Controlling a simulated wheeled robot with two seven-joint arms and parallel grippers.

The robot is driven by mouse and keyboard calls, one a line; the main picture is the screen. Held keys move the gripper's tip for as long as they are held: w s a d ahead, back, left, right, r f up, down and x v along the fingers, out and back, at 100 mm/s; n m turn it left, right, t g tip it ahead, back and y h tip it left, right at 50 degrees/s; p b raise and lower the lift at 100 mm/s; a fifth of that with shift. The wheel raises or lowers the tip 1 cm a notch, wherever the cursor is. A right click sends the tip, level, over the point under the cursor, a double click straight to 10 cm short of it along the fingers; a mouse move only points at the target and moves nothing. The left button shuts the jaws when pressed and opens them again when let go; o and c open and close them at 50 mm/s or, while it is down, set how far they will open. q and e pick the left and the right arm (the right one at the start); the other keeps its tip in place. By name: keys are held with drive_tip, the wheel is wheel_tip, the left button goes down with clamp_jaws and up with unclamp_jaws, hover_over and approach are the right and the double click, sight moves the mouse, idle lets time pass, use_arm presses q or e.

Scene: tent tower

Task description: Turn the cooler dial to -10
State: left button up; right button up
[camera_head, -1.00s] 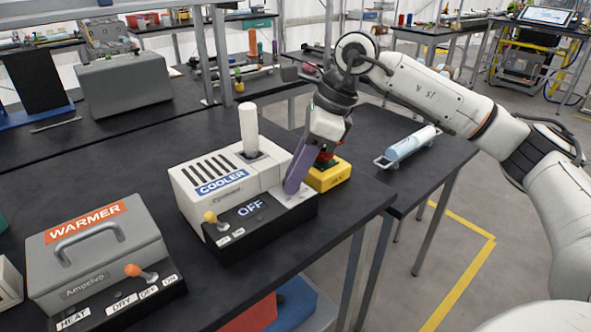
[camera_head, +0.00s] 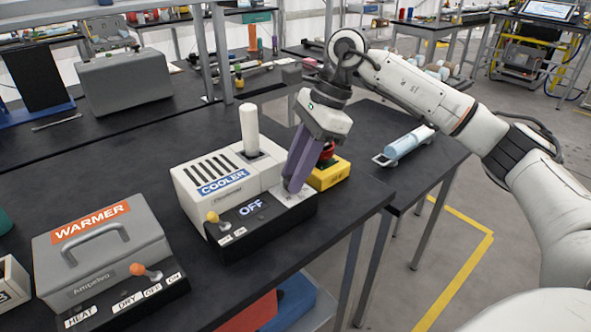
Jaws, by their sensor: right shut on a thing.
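The white cooler (camera_head: 205,196) stands on the black table, with a blue COOLER label and a white cylinder upright in its top. Its dark front panel shows OFF on the display (camera_head: 251,208) and has a yellow-tipped lever (camera_head: 212,217) at the left. My right gripper (camera_head: 292,189) points down at the right end of this panel. Its purple fingers are shut on the cooler dial, which they hide almost fully, so its setting cannot be read. My left gripper is not in view.
A yellow box (camera_head: 334,175) with a red button stands close behind the fingers. The grey warmer (camera_head: 85,262) with an orange-tipped lever stands at the front left. A light-blue cylinder (camera_head: 405,145) lies on the side table. The black table (camera_head: 110,170) is clear behind the warmer.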

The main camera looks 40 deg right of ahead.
drive_tip(key=o, duration=0.9)
drive_tip(key=shift+o, duration=0.6)
